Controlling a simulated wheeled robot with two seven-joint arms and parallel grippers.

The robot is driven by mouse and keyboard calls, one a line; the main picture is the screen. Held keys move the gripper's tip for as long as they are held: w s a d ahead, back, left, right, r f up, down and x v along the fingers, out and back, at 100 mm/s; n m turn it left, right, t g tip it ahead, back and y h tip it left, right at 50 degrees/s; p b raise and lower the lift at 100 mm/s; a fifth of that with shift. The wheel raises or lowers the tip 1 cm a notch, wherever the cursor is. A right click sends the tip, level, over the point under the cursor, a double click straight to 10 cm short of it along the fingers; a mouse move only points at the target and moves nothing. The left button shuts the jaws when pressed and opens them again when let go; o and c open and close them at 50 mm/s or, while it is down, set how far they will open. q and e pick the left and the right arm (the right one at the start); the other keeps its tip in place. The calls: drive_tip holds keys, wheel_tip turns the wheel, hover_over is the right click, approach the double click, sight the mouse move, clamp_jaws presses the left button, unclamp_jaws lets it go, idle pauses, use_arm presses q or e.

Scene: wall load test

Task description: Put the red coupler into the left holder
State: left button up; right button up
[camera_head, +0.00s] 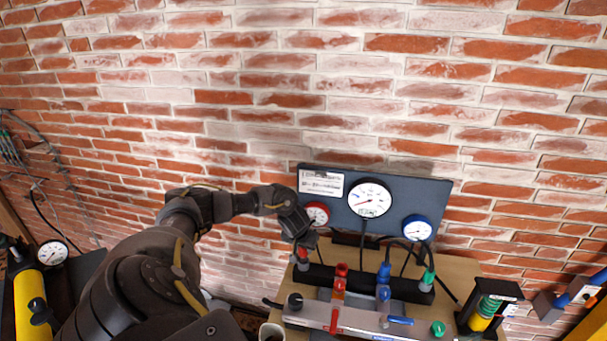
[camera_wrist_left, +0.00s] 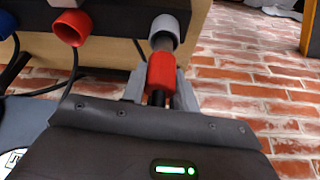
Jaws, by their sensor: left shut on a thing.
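The red coupler (camera_wrist_left: 161,72) is between the fingers of my left gripper (camera_wrist_left: 160,92), which is shut on it. A grey collar (camera_wrist_left: 165,29) on a dark stem lies beyond its red part in the left wrist view; whether it belongs to the coupler or the holder I cannot tell. In the head view my left gripper (camera_head: 303,243) is at the left end of a black bar (camera_head: 318,273), with the red coupler (camera_head: 303,254) just below it. The left holder is not clearly distinguishable there. My right gripper is not in view.
A dark panel (camera_head: 335,210) with several gauges stands against the brick wall. A red-handled valve (camera_head: 339,282), a blue one (camera_head: 383,283) and a green coupler (camera_head: 428,276) are to the right. A black-framed stand (camera_head: 490,303) is at the far right. Hoses hang around the bar.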

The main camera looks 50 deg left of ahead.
use_arm(q)
drive_tip(key=shift+f, duration=0.3)
idle(0.4)
drive_tip(key=shift+f, duration=0.4)
drive_tip(key=shift+f, duration=0.3)
drive_tip(key=shift+f, duration=0.35)
drive_tip(key=shift+f, duration=0.15)
idle(0.8)
drive_tip(key=o, duration=1.1)
drive_tip(key=shift+c, duration=0.2)
drive_tip(key=shift+o, duration=0.5)
drive_tip(key=o, duration=0.4)
